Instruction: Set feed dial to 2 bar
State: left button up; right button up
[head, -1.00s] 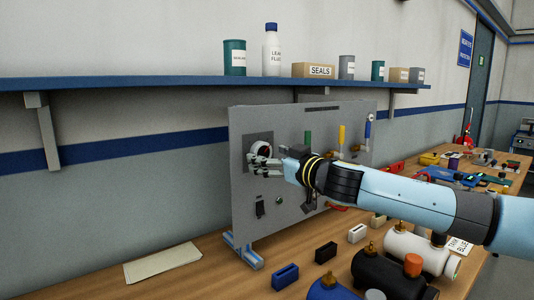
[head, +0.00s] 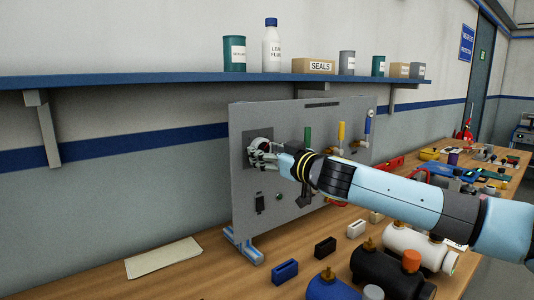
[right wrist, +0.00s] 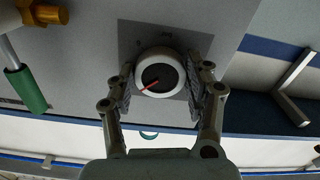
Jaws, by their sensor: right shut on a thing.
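The feed dial is a round knob with a pale rim, a dark face and a red pointer, on a square grey plate of the upright panel (head: 300,190). In the right wrist view the dial (right wrist: 160,72) sits between the two fingers, and its pointer slants to the lower left of the picture. My right gripper (right wrist: 160,86) is shut on the dial, one finger on each side. In the head view the gripper (head: 264,157) partly covers the dial (head: 261,142). My left gripper is not in view.
Green, yellow and blue-handled levers (head: 341,132) stand on the panel right of the dial. A shelf (head: 180,82) with bottles and boxes hangs above. Black, blue and white cylinders (head: 395,275) lie on the bench in front. A paper sheet (head: 163,258) lies at left.

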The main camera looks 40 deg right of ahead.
jog(key=shift+n, duration=0.3)
jog(key=n+p, duration=0.1)
jog(key=n, duration=0.5)
jog(key=n+p, duration=0.1)
jog(key=n, duration=0.5)
jog(key=shift+d+r+n, duration=0.15)
jog(key=shift+r+n, duration=0.05)
jog(key=shift+n, duration=0.1)
jog(key=shift+n+p, duration=0.85)
jog(key=shift+n, duration=1.35)
jog(key=shift+f, duration=0.1)
jog(key=o, duration=1.2)
jog(key=shift+s, duration=0.15)
